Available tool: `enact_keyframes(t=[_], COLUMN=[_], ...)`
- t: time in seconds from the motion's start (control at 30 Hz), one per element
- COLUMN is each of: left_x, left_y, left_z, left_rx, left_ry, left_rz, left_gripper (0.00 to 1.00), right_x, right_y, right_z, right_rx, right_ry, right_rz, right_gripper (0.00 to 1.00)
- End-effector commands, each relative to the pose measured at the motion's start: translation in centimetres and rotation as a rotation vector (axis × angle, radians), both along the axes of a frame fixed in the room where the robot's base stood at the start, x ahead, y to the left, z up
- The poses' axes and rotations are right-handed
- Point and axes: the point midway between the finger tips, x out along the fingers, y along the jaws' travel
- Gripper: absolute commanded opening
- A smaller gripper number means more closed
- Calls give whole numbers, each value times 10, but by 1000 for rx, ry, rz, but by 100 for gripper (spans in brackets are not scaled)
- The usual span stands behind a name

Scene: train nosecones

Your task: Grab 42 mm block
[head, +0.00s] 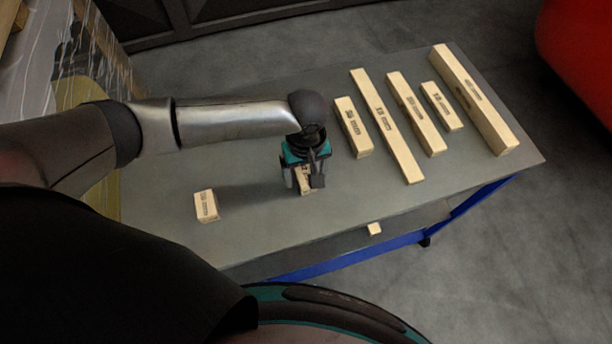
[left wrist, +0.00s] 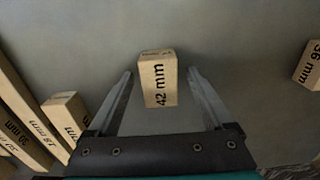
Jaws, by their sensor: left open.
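The 42 mm block (left wrist: 158,80) is a small light wood block with "42 mm" printed on its face. In the left wrist view it lies between the two fingers of my left gripper (left wrist: 160,95), with a gap on each side. In the head view the block (head: 305,186) shows only in part, under the left gripper (head: 305,184), which points down over it. The left gripper is open. My right gripper is not in view.
Several longer wood blocks, such as one long block (head: 388,125), lie on the right of the grey table (head: 260,215). A small block (head: 206,206) lies to the left; "36 mm" is printed on the block (left wrist: 309,66) in the left wrist view.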

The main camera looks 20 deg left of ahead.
Motion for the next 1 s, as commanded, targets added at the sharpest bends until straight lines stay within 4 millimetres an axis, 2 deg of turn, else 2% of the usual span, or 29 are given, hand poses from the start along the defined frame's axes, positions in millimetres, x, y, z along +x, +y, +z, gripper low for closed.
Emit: enact_keyframes(t=[0.17,0.9,1.0], left_x=[0,0,0], left_y=[0,0,0], left_z=[1,1,1], left_rx=[-1,-1,-1], left_ry=[-1,-1,-1], left_rz=[-1,-1,-1], left_gripper=[83,0,0], right_x=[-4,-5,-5], right_y=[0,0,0], right_z=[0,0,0], right_rx=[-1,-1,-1], right_ry=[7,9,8], right_rz=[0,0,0], right_gripper=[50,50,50])
